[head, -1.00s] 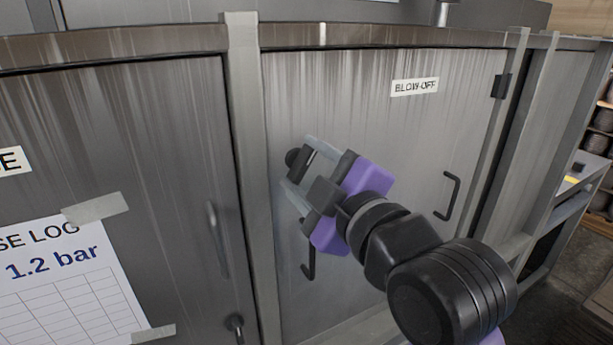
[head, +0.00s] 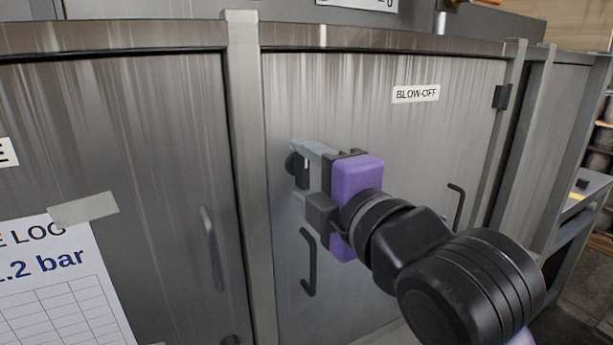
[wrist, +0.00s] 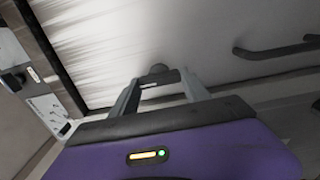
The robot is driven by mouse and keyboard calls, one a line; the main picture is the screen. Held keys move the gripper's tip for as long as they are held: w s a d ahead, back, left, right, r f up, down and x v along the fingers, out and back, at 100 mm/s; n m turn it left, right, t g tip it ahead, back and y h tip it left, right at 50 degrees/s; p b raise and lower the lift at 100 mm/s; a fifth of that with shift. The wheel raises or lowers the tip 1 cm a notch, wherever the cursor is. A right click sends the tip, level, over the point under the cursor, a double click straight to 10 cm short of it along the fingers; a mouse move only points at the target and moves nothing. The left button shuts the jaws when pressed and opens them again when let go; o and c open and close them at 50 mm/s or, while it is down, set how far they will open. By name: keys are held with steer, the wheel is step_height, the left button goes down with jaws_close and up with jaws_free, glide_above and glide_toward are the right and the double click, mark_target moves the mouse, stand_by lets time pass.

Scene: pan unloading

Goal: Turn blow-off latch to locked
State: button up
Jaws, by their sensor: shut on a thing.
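The blow-off latch (head: 293,163) is a dark round knob with a short bar, on the left side of the door (head: 400,150) labelled BLOW-OFF. My gripper (head: 299,172), with grey fingers and a purple body, is shut on the latch, one finger above and one below in the head view. In the wrist view the latch (wrist: 158,72) shows between the fingertips of my gripper (wrist: 160,88). The latch bar is near upright in the head view, partly hidden by the fingers. The door looks closed.
A black pull handle (head: 309,262) sits just below my gripper. Another black handle (head: 456,207) is on the door's right side. A grey post (head: 246,150) stands left of the door. A log sheet (head: 60,285) is taped to the left panel.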

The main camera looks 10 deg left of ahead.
steer(key=shift+s+a, duration=0.1)
stand_by(0.3)
steer(key=o, duration=1.1)
steer(key=b+v, duration=0.1)
steer(key=v, duration=0.6)
steer(key=shift+s+d, duration=0.25)
steer(key=shift+s, duration=0.05)
